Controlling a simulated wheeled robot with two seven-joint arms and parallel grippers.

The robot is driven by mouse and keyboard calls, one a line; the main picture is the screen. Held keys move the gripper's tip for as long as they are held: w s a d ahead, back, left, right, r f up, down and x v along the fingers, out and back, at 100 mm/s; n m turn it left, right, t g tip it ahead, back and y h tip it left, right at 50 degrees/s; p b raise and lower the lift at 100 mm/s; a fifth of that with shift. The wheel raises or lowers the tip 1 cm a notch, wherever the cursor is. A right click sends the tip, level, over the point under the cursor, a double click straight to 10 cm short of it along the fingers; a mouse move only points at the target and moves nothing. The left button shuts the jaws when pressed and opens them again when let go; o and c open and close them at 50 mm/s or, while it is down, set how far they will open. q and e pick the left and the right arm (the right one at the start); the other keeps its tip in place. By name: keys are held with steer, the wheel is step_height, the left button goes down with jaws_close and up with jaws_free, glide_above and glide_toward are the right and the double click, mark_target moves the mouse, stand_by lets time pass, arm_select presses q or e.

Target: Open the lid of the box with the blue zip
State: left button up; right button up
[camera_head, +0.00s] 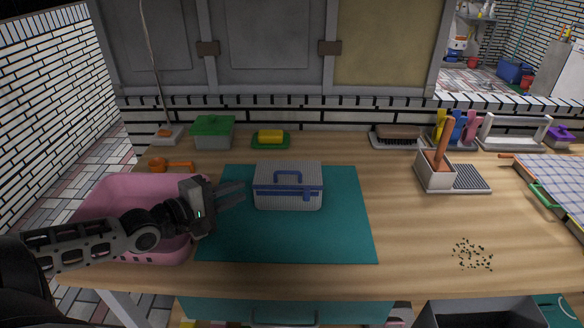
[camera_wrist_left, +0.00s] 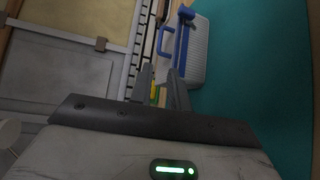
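The grey box with the blue zip (camera_head: 272,198) stands shut on the teal mat (camera_head: 345,232), its blue handle on top and a blue tab at the front right. The box (camera_wrist_left: 200,58) also shows in the left wrist view, with its blue zip and handle toward the upper middle. My left gripper (camera_head: 240,193) is left of the box, over the mat's left edge, apart from the box and pointing toward it. Its two fingers (camera_wrist_left: 160,72) stand apart with nothing between them. My right gripper is not in view.
A pink tub (camera_head: 115,188) sits under my left arm. A green-lidded container (camera_head: 213,132) and a yellow block on a green dish (camera_head: 270,139) stand behind. A brush holder (camera_head: 437,172) is to the right. The mat around the box is clear.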

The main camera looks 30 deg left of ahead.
mark_target(285, 173)
arm_select(q)
steer(key=b+x, duration=0.2)
steer(key=x, duration=1.2)
steer(key=shift+w+d+b, duration=0.15)
steer(key=shift+w+b, duration=0.15)
steer(key=shift+w, duration=0.05)
jaws_close()
